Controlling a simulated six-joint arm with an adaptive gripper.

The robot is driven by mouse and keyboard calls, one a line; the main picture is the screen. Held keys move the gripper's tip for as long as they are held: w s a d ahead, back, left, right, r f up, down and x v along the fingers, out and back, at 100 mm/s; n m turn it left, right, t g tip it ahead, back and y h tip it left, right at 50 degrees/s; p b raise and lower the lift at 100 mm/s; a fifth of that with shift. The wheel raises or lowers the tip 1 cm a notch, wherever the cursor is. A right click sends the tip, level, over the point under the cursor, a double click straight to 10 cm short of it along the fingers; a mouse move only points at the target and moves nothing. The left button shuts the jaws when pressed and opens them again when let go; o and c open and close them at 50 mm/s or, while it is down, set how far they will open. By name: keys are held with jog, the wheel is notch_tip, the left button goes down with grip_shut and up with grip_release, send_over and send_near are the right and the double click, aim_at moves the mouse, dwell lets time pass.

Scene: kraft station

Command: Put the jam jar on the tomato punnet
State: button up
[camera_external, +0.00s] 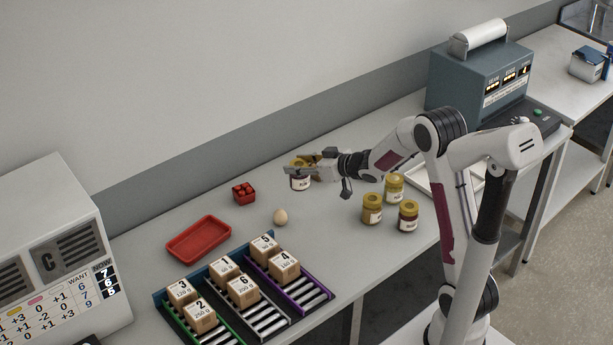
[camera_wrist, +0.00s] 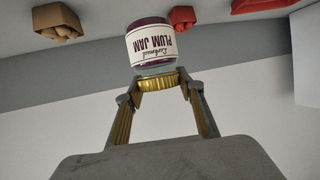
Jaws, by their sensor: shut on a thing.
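My gripper (camera_external: 300,170) is shut on the gold lid of a jam jar (camera_external: 299,183). In the wrist view, the jar (camera_wrist: 152,45) shows dark contents and a white label reading "PLUM JAM", upside down in that picture. The fingers (camera_wrist: 160,88) close on either side of the lid. In the external view the jar is upright at the back of the table, partly covered by the gripper; I cannot tell its exact height. The small red tomato punnet (camera_external: 244,194) stands to its left, apart from it. The punnet also shows in the wrist view (camera_wrist: 182,18).
An egg (camera_external: 280,217) lies in front of the punnet, and a red tray (camera_external: 199,239) is to its left. Numbered boxes (camera_external: 243,290) sit on roller lanes in front. Several other jars (camera_external: 372,209) stand at right. A brown container (camera_wrist: 57,22) shows in the wrist view.

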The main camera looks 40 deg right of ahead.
jog(key=w+a+r+n+g+y, duration=0.1)
jog(key=w+a+r+n+y, duration=0.2)
jog(key=w+a+r, duration=0.3)
jog(key=w+a, duration=0.5)
jog(key=w, duration=0.3)
jog(key=shift+r+n+y, duration=0.3)
jog(key=shift+r+y, duration=0.05)
jog(key=shift+y, duration=0.05)
jog(key=shift+f, duration=0.15)
notch_tip(320, 180, down, 6)
dwell(0.6)
jog(key=shift+f, duration=1.9)
jog(key=shift+f, duration=0.15)
